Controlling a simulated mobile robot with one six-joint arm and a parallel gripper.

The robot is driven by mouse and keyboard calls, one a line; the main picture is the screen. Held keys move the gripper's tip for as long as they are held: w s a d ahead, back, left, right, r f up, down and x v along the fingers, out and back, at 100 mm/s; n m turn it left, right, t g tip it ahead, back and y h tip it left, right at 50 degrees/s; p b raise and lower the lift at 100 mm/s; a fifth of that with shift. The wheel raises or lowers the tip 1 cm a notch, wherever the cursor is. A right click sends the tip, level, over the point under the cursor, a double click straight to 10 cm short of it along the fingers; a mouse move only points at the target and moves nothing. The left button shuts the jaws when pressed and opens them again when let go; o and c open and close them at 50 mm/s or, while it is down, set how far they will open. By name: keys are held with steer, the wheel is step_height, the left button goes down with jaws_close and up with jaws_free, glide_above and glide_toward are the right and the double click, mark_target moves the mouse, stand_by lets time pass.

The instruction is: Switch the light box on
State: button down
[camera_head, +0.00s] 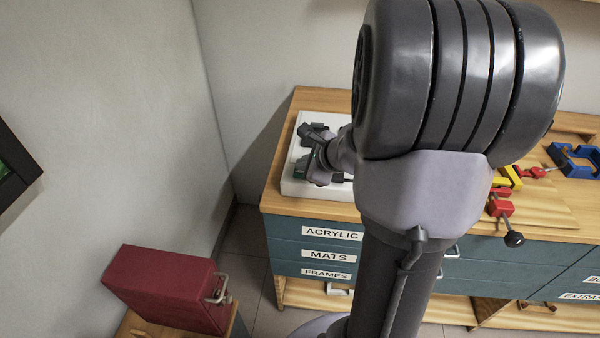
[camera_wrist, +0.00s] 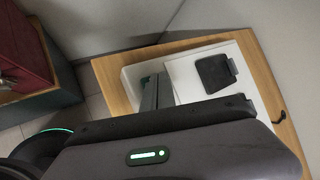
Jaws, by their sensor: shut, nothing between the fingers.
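The light box (camera_head: 299,188) is a low white box at the left end of the wooden cabinet top. It also shows in the wrist view (camera_wrist: 254,84), with a dark square piece (camera_wrist: 214,74) on its white top. The top shows no clear glow. My gripper (camera_head: 316,168) is over the left part of the box in the head view. In the wrist view my gripper (camera_wrist: 156,92) is shut and empty near the box's edge; I cannot tell whether it touches. My arm hides the box's right side in the head view.
The cabinet (camera_head: 285,250) has labelled teal drawers. Red clamps (camera_head: 501,203) and a blue frame-shaped piece (camera_head: 574,160) lie on its top to the right. A dark red case (camera_head: 165,285) stands lower left. A wall is close behind. A black cord (camera_wrist: 280,117) lies beside the box.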

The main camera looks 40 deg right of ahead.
steer(key=shift+f, duration=0.3)
stand_by(0.5)
steer(key=shift+r+p, duration=0.3)
steer(key=shift+r, duration=0.35)
step_height(320, 180, up, 6)
steer(key=p, duration=0.5)
